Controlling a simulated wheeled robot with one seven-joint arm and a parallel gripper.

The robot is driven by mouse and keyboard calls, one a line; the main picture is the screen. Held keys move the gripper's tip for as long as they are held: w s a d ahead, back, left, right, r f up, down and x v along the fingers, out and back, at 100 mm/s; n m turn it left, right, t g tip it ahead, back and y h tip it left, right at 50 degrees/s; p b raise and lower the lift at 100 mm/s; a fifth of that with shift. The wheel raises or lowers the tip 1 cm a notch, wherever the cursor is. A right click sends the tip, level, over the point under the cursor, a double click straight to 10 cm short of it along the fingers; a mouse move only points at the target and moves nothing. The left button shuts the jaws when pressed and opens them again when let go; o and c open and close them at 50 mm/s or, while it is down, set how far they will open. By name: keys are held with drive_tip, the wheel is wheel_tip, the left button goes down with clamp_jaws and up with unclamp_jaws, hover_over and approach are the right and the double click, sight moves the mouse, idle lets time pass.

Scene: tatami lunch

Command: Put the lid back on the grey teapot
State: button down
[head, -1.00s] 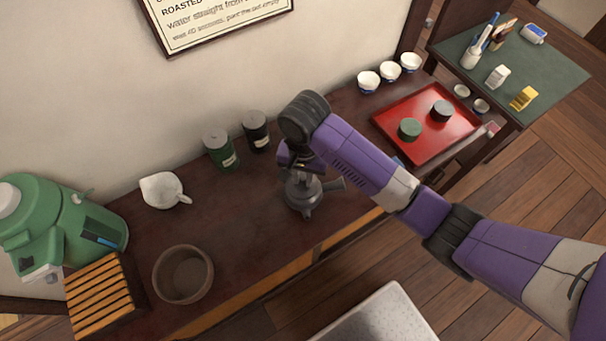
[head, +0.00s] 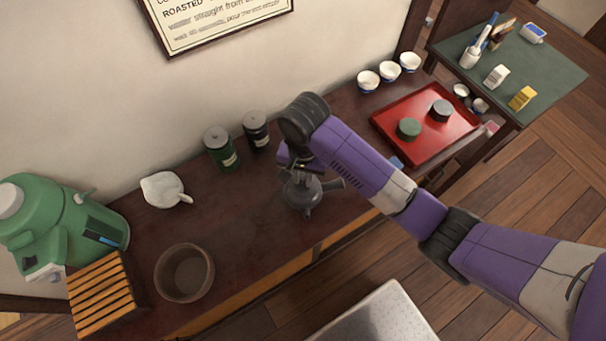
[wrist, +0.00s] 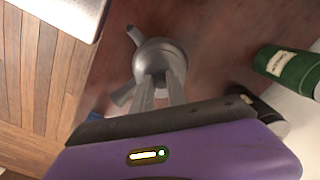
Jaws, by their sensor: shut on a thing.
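The grey teapot (head: 307,198) stands upright on the dark wooden counter, with its side handle pointing right in the head view. It also shows in the wrist view (wrist: 146,55), with its spout and handle standing out from the round body. My gripper (wrist: 160,80) points down at the teapot's top, its two fingers close together and shut on the lid's knob. The fingers hide the knob. The lid is grey like the pot and looks to be at the pot's opening; I cannot tell whether it is fully seated.
Behind the teapot stand a green canister (head: 221,148) and a black canister (head: 256,131). A white spouted bowl (head: 163,190) and a brown bowl (head: 184,273) are to the left. A red tray (head: 424,145) with two round caps lies to the right.

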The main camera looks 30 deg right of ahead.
drive_tip(key=c, duration=0.7)
unclamp_jaws()
drive_tip(key=shift+c, duration=0.2)
drive_tip(key=shift+r, duration=0.1)
drive_tip(key=shift+r+p, duration=2.15)
drive_tip(key=shift+r, duration=1.25)
clamp_jaws()
